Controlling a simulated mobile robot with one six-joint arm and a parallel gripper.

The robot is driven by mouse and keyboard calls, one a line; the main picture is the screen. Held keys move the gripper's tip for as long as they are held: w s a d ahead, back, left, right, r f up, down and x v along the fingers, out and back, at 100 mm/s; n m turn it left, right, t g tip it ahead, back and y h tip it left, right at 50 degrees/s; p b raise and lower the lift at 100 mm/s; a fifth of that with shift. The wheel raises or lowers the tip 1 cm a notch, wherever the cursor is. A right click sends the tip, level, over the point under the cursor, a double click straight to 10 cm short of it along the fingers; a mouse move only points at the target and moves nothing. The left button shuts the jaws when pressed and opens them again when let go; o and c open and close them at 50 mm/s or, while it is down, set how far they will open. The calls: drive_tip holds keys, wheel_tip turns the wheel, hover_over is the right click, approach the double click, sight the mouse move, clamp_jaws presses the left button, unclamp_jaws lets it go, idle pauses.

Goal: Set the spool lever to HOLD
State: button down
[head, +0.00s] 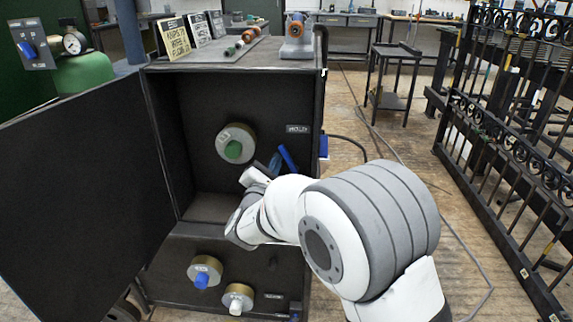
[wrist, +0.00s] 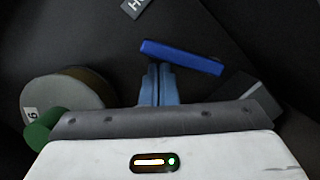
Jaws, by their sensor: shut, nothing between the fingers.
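The blue lever (head: 287,158) sits inside the open black cabinet, on the right of its back wall. It tilts, upper end to the left in the head view. In the wrist view the blue lever (wrist: 182,57) lies crosswise just beyond my fingertips. My gripper (wrist: 158,66) is shut, its two blue fingers side by side with nothing between them. The fingertips reach the lever's lower edge; I cannot tell whether they touch it. My gripper (head: 275,161) is just left of the lever in the head view. A label (wrist: 134,7) starting with H is cut off at the top edge.
A round dial with a green knob (head: 234,150) is left of my gripper. A blue knob (head: 202,280) and a white knob (head: 236,305) are on the lower panel. The cabinet door (head: 90,200) stands open at left. An iron gate (head: 510,150) stands at right.

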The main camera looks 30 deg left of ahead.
sight(285, 151)
drive_tip(key=shift+w+d+r+b, duration=0.2)
drive_tip(key=shift+d+r+b, duration=0.6)
drive_tip(key=shift+d+r, duration=0.3)
drive_tip(key=shift+s, duration=0.1)
drive_tip(key=shift+s, duration=0.35)
drive_tip(key=r+b+v, duration=0.1)
drive_tip(key=b+v, duration=0.1)
drive_tip(key=v, duration=0.7)
drive_tip(key=shift+a+r+b, duration=0.2)
drive_tip(key=shift+r+b, duration=0.1)
